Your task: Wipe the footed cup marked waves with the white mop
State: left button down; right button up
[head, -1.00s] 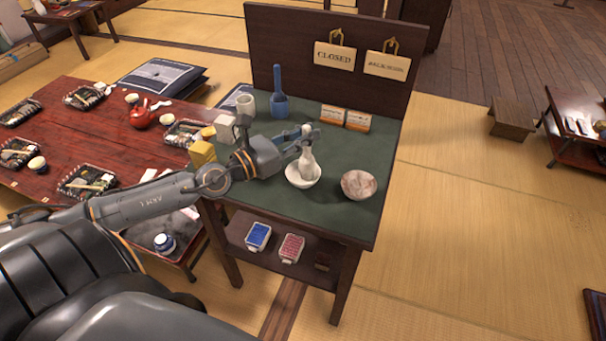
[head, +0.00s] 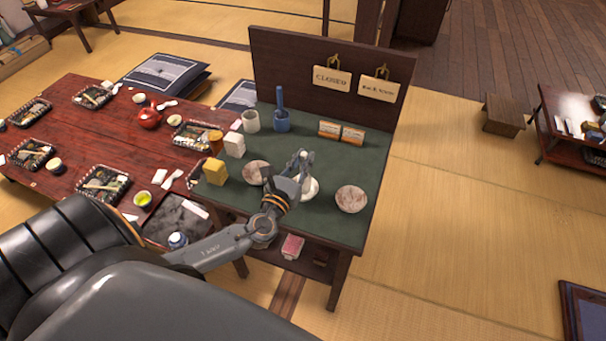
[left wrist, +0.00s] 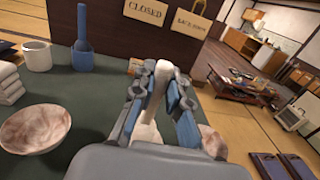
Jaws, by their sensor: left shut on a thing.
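My left gripper (head: 301,160) is shut on the pale handle of the white mop, which shows between the fingers in the left wrist view (left wrist: 163,84). The mop is upright over the right-middle of the green tabletop. A white rounded form (head: 308,188) shows below the fingers, partly hidden by my gripper; I cannot tell whether mop and dish touch. Mottled brownish bowls stand on its left (head: 256,172) and right (head: 351,198). A pale grey cup (head: 251,121) stands at the back left. No wave mark is readable, so I cannot tell which is the footed cup. My right gripper is out of view.
A blue handled tool (head: 281,118) stands upright at the back of the green tabletop (head: 325,165). Small boxes (head: 341,132) sit by the dark back panel. A yellow block (head: 214,171) and a white stack (head: 234,145) are at the left. A red table (head: 70,130) adjoins left.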

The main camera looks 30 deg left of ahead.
pick_arm(q)
jog(key=n+y+p, duration=0.1)
jog(key=n+y, duration=0.1)
jog(key=y, duration=0.1)
jog(key=shift+d+r+g, duration=0.1)
jog(key=shift+r+g, duration=0.05)
jog(key=shift+g, duration=0.25)
jog(key=shift+n+g+y, duration=0.4)
jog(key=shift+n+y, duration=0.3)
jog(key=shift+y, duration=0.3)
jog(key=n+g+y, duration=0.1)
jog(key=n+y, duration=0.1)
jog(key=y, duration=0.1)
jog(key=shift+f+g, duration=0.25)
jog(key=shift+g, duration=0.15)
jog(key=shift+s+a+n+g+y+b, duration=0.1)
jog(key=shift+n+g+y+b, duration=0.1)
jog(key=shift+n+g+y, duration=0.3)
jog(key=shift+a+n+g+y+b, duration=0.15)
jog(key=shift+n+g+y, duration=0.25)
jog(key=shift+n+y, duration=0.2)
jog(key=shift+g, duration=0.3)
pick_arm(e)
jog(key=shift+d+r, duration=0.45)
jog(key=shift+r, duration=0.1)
pick_arm(q)
jog(key=shift+s, duration=0.1)
jog(key=shift+a+r, duration=0.1)
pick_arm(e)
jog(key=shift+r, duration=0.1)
